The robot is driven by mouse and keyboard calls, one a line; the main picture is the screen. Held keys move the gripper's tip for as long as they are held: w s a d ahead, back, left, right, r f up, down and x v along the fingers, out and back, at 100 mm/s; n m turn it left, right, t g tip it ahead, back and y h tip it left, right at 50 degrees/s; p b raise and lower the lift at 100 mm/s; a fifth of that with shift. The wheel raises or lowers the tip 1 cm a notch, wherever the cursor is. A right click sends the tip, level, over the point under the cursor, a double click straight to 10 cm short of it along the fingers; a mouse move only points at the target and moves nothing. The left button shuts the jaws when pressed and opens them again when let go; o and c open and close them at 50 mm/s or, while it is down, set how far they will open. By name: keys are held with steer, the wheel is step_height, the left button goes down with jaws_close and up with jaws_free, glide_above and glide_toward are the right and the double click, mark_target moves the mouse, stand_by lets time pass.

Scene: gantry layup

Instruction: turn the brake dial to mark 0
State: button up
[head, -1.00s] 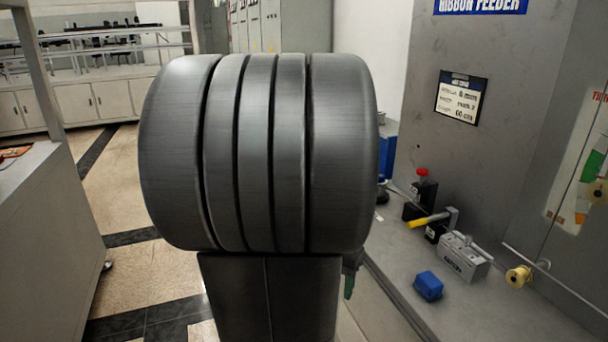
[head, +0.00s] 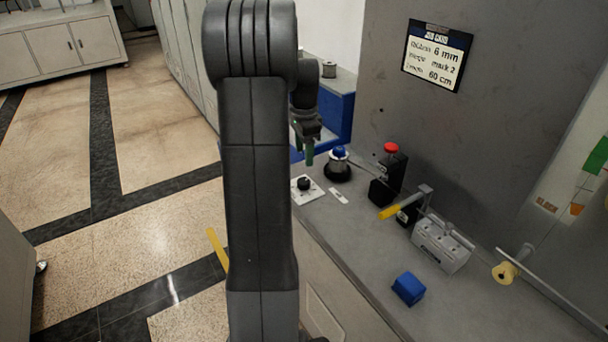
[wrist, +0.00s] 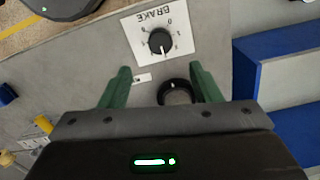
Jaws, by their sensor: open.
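The brake dial (wrist: 160,41) is a round black knob on a white plate (wrist: 146,55) lettered BRAKE, which reads upside down in the wrist view. Its white pointer line points toward the bottom of that view; I cannot tell which mark it meets. In the head view the dial (head: 304,184) sits at the bench's near left edge. My gripper (wrist: 160,74) is open and empty, its green fingers apart, with the dial ahead of the gap between them. In the head view my gripper (head: 308,158) is above the bench near the dial, not visibly touching it.
A blue-topped spool on a black base (head: 338,163) stands close behind the dial, with a small white label (head: 339,196) beside it. A red-buttoned black box (head: 389,170), yellow-handled lever (head: 390,211), grey block (head: 441,247) and blue block (head: 408,289) lie farther right. A sign (head: 437,55) hangs above.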

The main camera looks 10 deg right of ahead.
mark_target(304, 180)
step_height(304, 180, down, 10)
steer(key=shift+r, duration=0.15)
steer(key=shift+c, duration=0.4)
steer(key=c, duration=0.9)
